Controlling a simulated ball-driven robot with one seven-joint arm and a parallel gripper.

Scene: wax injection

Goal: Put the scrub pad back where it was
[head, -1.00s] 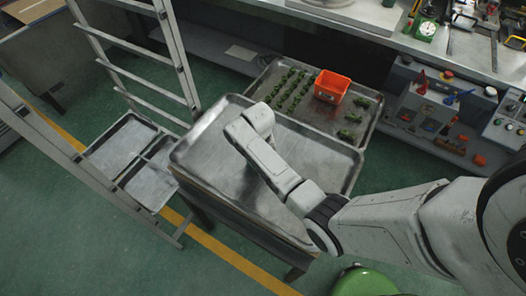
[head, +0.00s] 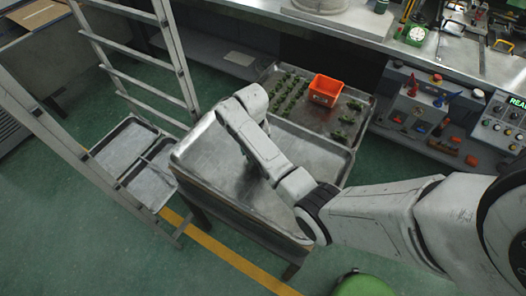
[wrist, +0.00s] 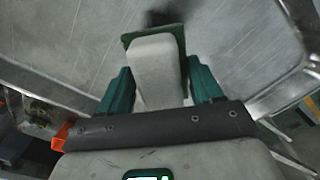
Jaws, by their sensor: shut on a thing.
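The scrub pad (wrist: 157,52) shows in the wrist view as a pale block with dark green edges, held between the two teal fingers of my gripper (wrist: 160,78). The pad is over the bare metal of the near tray (wrist: 60,45), with a dark smudge or shadow just beyond it. I cannot tell whether the pad touches the tray. In the head view the pad is hidden and my gripper is mostly covered by my arm, over the near tray (head: 205,160).
A far tray (head: 293,117) holds an orange bin (head: 326,90) and rows of small green pieces (head: 288,92). A ladder (head: 125,45) stands at the left, with a divided tray (head: 125,150) on the floor. A workbench (head: 455,50) runs along the back right.

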